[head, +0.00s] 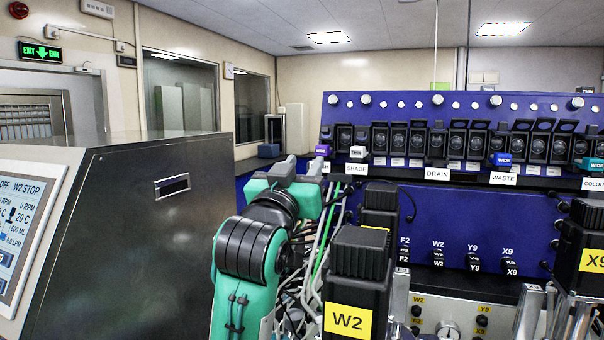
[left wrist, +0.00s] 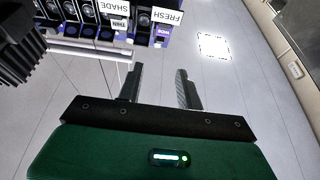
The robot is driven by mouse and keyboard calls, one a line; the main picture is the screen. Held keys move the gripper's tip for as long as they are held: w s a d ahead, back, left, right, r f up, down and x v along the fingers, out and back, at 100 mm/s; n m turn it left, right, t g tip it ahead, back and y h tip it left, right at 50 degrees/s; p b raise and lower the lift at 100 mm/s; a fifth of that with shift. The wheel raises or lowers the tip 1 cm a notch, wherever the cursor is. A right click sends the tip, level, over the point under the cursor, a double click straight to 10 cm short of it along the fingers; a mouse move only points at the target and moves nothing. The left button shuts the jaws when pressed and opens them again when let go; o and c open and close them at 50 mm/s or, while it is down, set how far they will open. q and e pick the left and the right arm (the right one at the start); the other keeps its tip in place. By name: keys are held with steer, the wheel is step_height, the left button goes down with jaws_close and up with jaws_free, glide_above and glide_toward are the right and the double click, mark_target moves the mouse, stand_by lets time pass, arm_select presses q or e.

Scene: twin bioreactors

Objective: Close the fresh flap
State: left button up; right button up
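The FRESH label (left wrist: 168,15) shows at the top of the left wrist view, beside a small purple block (left wrist: 163,31). In the head view the purple block (head: 323,150) sits at the left end of the pump row, and the label below it is partly hidden by my gripper. The black pump unit (head: 326,134) above it is small; I cannot tell its flap's exact angle. My left gripper (head: 302,165) is in front of and just below that end. In the left wrist view its two fingers (left wrist: 159,72) are apart with nothing between them. My right gripper is not in view.
The SHADE label (head: 356,168) and a white THIN block (head: 357,152) stand just right. Black W2 motor (head: 358,255) and tubes (head: 318,245) crowd the space right of my left arm. A dark cabinet (head: 130,230) stands left.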

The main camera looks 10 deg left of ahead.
arm_select(q)
steer(key=m+g+h+p, duration=0.1)
steer(key=g+p, duration=0.4)
glide_toward(324, 128)
steer(key=s+d+r, duration=0.2)
steer(key=s+d, duration=0.1)
steer(key=d, duration=0.1)
steer(key=s+a+r+n+g+y+p, duration=0.1)
steer(key=a+r+g+y+p, duration=0.2)
steer(key=a+r+g, duration=0.1)
steer(key=p+x, duration=0.2)
steer(key=x, duration=0.2)
steer(key=p+x, duration=0.2)
steer(key=x, duration=0.2)
steer(key=p+x, duration=0.3)
steer(key=x, duration=0.1)
steer(key=shift+w+d, duration=0.2)
steer(key=shift+d, duration=0.15)
steer(key=shift+w+d+f, duration=0.1)
steer(key=shift+w+f, duration=0.2)
steer(key=shift+w, duration=0.15)
steer(key=shift+t, duration=0.3)
